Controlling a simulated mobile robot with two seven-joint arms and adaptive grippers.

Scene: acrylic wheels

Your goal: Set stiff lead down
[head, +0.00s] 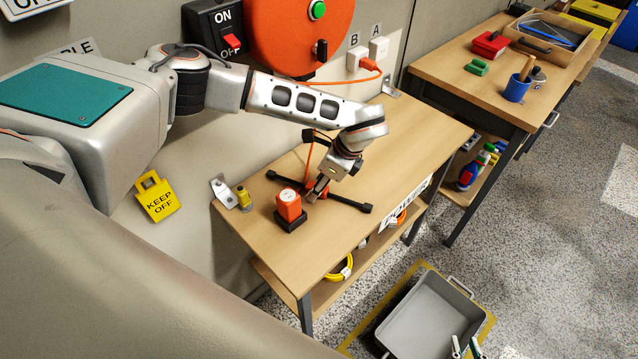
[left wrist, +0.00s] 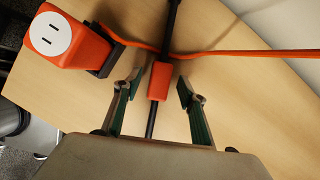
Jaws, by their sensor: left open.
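A black bar with an orange sleeve (left wrist: 160,80) lies between the spread fingers of my left gripper (left wrist: 160,86), with gaps on both sides. It may be the stiff lead; an orange strip (left wrist: 235,54) crosses beneath it. In the head view, black bars with end caps (head: 350,203) lie on the near table (head: 395,135), and my left gripper (head: 318,190) is low over their middle and partly hides them. An orange socket block (head: 289,206) stands beside it on a black base. My right gripper (head: 465,346) is open and empty over the grey bin.
The grey bin (head: 425,303) stands on the floor in a yellow outline. An orange cord (head: 330,82) runs to wall sockets (head: 379,48). A yellow peg (head: 243,196) stands near the table's left edge. The table's right part is clear. A second table (head: 455,70) holds tools.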

